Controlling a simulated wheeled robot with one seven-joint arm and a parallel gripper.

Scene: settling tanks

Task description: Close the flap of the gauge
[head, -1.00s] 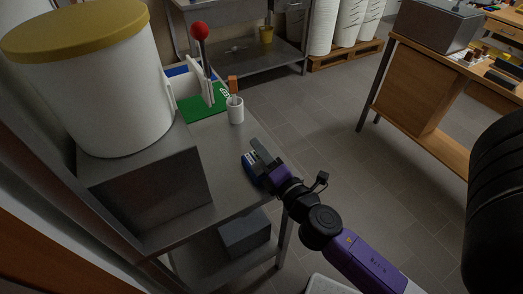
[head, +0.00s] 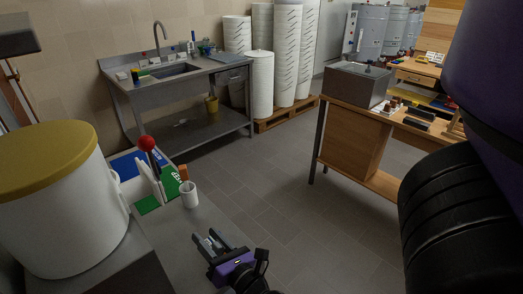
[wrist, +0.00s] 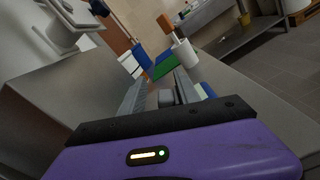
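My gripper (head: 206,237) is low over the grey metal bench, its two grey fingers apart. In the wrist view the gripper (wrist: 161,78) shows the same gap, with a small grey piece (wrist: 166,97) low between the fingers. A blue piece (wrist: 208,90) shows just beyond the right finger, mostly hidden by my gripper. It may be part of the gauge, but I cannot tell. No flap can be made out, nor whether the fingers touch anything.
A white drum with a yellow lid (head: 52,200) stands left on a grey block. A red-knobbed lever (head: 147,144), a green mat (head: 148,205) and a white cup (head: 189,195) are behind my gripper. A sink bench (head: 205,66) is farther back. Open floor lies to the right.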

